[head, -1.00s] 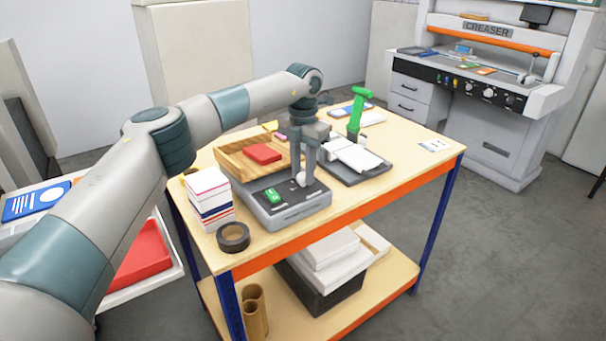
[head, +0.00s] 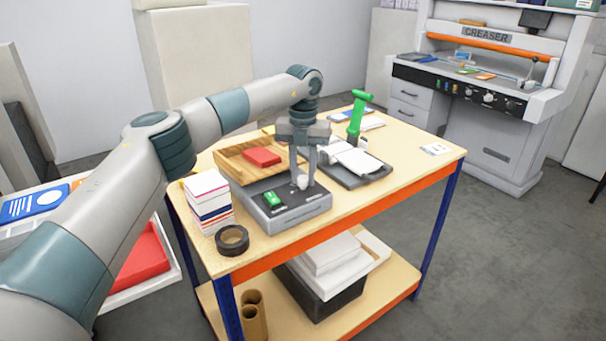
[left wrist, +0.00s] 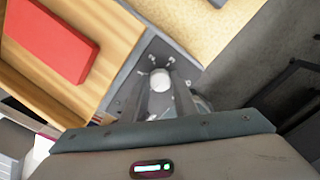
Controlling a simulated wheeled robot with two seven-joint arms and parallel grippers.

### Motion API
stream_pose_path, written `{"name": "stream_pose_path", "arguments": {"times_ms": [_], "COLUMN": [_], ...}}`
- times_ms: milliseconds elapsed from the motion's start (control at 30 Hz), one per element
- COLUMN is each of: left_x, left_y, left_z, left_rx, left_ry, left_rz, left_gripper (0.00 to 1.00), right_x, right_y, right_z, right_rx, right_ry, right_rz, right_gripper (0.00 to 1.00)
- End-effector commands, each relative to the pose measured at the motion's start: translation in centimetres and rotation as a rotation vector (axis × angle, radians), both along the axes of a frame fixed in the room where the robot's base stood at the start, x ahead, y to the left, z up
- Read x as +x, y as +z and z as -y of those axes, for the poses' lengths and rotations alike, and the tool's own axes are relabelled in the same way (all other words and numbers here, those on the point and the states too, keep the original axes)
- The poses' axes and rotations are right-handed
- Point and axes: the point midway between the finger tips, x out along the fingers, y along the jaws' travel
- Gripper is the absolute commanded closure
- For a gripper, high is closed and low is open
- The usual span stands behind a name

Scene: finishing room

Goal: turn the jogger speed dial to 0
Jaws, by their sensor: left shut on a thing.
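The jogger (head: 280,223) is a grey box at the front of the table, with a wooden tray behind its control panel. Its speed dial (head: 303,181) is a small white knob on the panel's right part. My left gripper (head: 302,184) comes down from above with its fingers shut on the dial. In the left wrist view the white dial (left wrist: 160,80) shows between the two fingers. A green switch (head: 273,199) sits on the panel left of the dial. The dial's pointer is too small to read. My right gripper is not in view.
A red block (head: 262,157) lies in the wooden tray (head: 235,164). A stack of cards (head: 208,199) and a dark tape roll (head: 232,240) stand left of the jogger. A grey tray with white paper (head: 352,158) and a green-handled tool (head: 356,112) are to the right.

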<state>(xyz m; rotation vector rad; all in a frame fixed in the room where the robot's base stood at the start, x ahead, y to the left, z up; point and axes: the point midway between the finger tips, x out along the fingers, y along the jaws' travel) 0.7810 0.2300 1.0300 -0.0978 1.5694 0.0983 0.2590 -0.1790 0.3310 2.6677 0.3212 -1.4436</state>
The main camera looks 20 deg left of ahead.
Motion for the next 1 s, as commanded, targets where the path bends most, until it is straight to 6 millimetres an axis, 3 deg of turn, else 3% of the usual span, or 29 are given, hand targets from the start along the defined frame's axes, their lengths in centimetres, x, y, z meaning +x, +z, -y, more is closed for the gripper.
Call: {"name": "stream_pose_path", "arguments": {"times_ms": [200,233,300,733,1000], "left_x": [0.1,0.2,0.1,0.1,0.1], "left_y": [0.3,0.3,0.3,0.5,3.3], "left_z": [0.0,0.0,0.0,0.0,0.0], "left_rx": [-0.001,-0.001,-0.001,0.000,-0.002], "left_ry": [0.000,0.000,0.000,-0.002,-0.002], "left_rz": [0.006,0.006,0.005,0.002,0.003], "left_gripper": [0.96,0.67,0.55,0.55,0.55], "right_x": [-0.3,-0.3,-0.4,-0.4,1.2], "right_y": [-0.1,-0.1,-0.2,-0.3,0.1], "right_z": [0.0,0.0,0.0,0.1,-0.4], "right_rx": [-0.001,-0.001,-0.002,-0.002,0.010], "right_ry": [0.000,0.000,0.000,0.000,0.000], "right_rz": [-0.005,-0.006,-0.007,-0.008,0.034], "right_gripper": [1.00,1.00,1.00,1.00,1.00]}}
